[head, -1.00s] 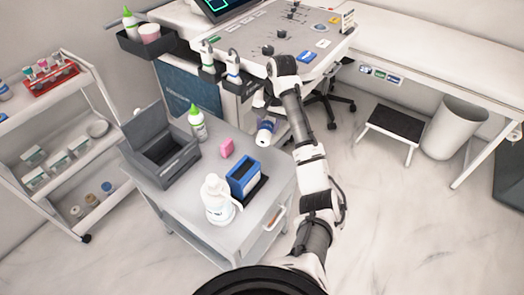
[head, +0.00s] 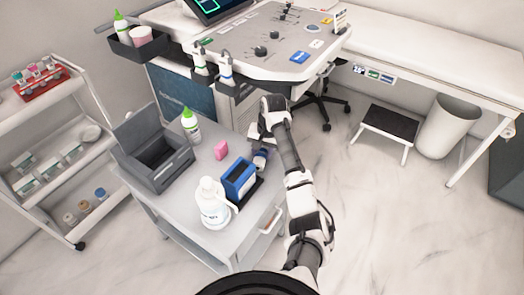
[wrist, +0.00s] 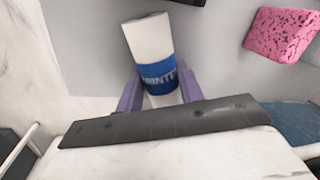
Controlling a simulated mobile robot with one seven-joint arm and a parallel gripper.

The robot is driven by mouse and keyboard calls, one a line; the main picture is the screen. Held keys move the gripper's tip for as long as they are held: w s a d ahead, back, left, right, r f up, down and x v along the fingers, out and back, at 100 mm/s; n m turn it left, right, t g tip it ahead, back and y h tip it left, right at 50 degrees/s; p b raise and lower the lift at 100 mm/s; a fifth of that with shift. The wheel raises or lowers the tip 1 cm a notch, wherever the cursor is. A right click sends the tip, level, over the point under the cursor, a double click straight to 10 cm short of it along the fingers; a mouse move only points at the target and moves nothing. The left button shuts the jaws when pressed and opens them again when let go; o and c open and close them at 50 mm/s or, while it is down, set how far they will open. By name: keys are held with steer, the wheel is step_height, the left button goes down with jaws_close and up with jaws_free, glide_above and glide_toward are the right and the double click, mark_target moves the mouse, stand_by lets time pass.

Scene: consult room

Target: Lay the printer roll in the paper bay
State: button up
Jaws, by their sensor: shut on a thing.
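The printer roll (wrist: 150,38) is a white cylinder with a blue printed band. In the wrist view, the two purple fingers of my gripper (wrist: 160,90) are shut on it around the band. In the head view my gripper (head: 262,153) is at the cart's right edge, right of the pink block, and mostly hides the roll. A dark grey box (head: 178,172) with a raised lid and an open hollow stands at the cart's left; it looks like the paper bay. The roll is apart from it.
On the grey cart top (head: 188,205) stand a green-capped bottle (head: 190,127), a pink block (head: 221,149), a blue box (head: 239,179) and a white pump bottle (head: 212,204). The pink block also shows in the wrist view (wrist: 280,35). The console (head: 270,45) overhangs behind.

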steer(key=o, duration=1.1)
steer(key=shift+f, duration=0.1)
steer(key=shift+o, duration=0.2)
step_height(320, 180, up, 12)
steer(key=d+p, duration=0.1)
steer(key=d, duration=0.1)
steer(key=shift+s, duration=0.2)
steer(key=shift+a, duration=0.1)
